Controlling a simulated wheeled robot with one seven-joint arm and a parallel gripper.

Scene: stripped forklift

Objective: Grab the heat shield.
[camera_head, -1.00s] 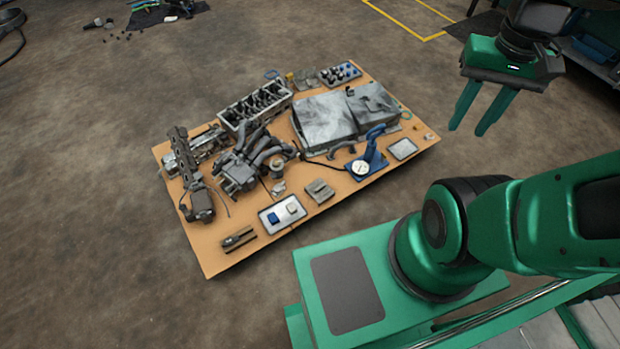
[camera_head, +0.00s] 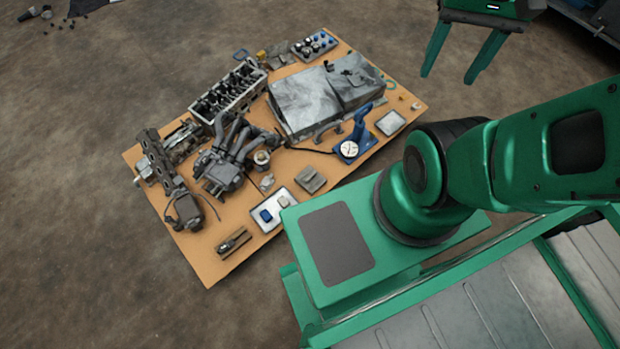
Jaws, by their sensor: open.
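The heat shield appears to be the large silver, creased metal piece (camera_head: 305,103) at the back right of the brown board (camera_head: 222,262). It looks box-like, with a dark small part on top near its right end. My gripper (camera_head: 447,78) is at the upper right of the picture, with two green fingers spread and pointing down. It is empty and stands to the right of the heat shield, apart from it. Its upper part is cut off by the picture's top edge.
Near the shield are a blue gauge stand (camera_head: 356,135), a pale tray (camera_head: 390,123) and a tray of small parts (camera_head: 314,46). An engine block (camera_head: 229,92) and a manifold (camera_head: 228,155) lie to the left. Bare floor surrounds the board's far sides.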

